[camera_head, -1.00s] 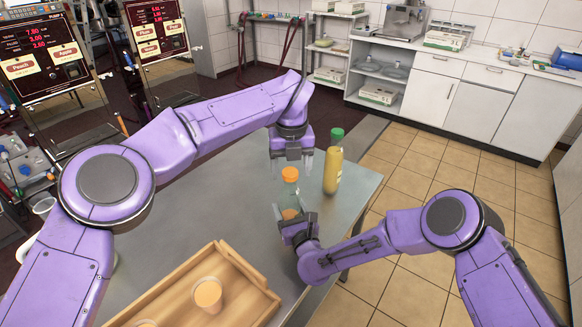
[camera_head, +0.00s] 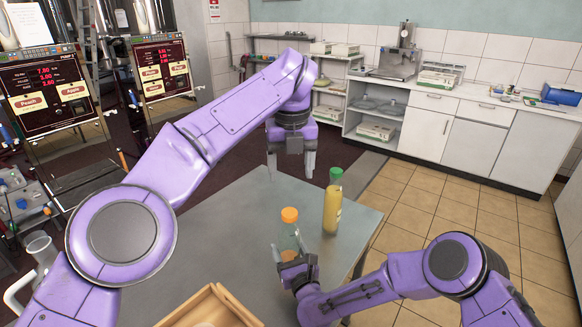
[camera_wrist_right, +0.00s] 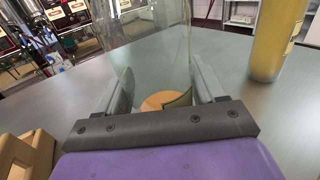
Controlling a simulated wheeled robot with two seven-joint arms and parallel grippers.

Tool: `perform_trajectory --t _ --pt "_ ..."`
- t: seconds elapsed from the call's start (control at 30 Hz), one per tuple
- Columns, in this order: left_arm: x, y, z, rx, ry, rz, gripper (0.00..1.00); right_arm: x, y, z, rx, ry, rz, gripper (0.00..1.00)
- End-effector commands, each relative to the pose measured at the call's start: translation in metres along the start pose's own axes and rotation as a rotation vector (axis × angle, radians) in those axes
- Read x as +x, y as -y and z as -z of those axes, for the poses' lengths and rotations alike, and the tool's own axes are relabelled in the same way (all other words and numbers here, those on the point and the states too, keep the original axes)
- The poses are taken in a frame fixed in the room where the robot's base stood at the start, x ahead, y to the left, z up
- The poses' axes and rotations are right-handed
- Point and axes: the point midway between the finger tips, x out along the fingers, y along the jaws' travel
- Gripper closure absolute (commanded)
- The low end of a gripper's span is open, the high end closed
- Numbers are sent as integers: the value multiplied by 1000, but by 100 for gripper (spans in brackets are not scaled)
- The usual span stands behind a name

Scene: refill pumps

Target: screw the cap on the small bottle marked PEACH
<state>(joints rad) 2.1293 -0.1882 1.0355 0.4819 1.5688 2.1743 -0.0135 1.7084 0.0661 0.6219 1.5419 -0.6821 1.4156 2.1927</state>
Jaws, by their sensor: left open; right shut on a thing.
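The small clear bottle (camera_head: 291,240) stands upright at the table's front right, with an orange cap (camera_head: 289,214) on its mouth. Orange liquid shows low inside it. Its label cannot be read. My right gripper (camera_head: 290,256) is shut on the bottle's lower body; the wrist view shows the clear wall between the two fingers (camera_wrist_right: 165,92). My left gripper (camera_head: 291,168) is open and empty, above and apart from the cap, fingers pointing down. Whether the cap is fully tight cannot be told.
A taller yellow bottle with a green cap (camera_head: 333,202) stands close by on the right. A wooden tray (camera_head: 238,302) lies at the front left, partly out of view. The grey table (camera_head: 225,215) is clear between them. Pump panels (camera_head: 50,84) stand at the left.

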Motion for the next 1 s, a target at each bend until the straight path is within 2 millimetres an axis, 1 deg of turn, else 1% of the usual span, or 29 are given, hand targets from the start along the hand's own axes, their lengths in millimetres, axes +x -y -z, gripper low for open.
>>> perform_trajectory --t 0.03,0.23,0.27,0.3,0.33,0.57,0.67,0.77,1.0 --pt "0 0 0 -1 0 0 29 -3 -1 6 -1 -12 -3 100" --pt "0 0 0 0 0 0 29 -3 -1 6 -1 -12 -3 100" --pt "0 0 0 0 0 0 29 -3 -1 6 -1 -12 -3 24" --pt "0 0 0 0 0 0 29 -2 -1 6 -1 -11 -3 12" --pt "0 0 0 0 0 0 29 -2 -1 5 -1 -10 -3 2" --pt "0 0 0 0 0 0 29 -1 0 2 -1 -5 -1 1" --pt "1 0 0 0 0 0 29 -3 0 2 0 -4 -1 1" --pt "6 0 0 0 0 0 29 -15 0 4 1 -4 -2 1" --pt "24 0 2 0 0 0 29 -67 0 7 1 -7 -2 1"
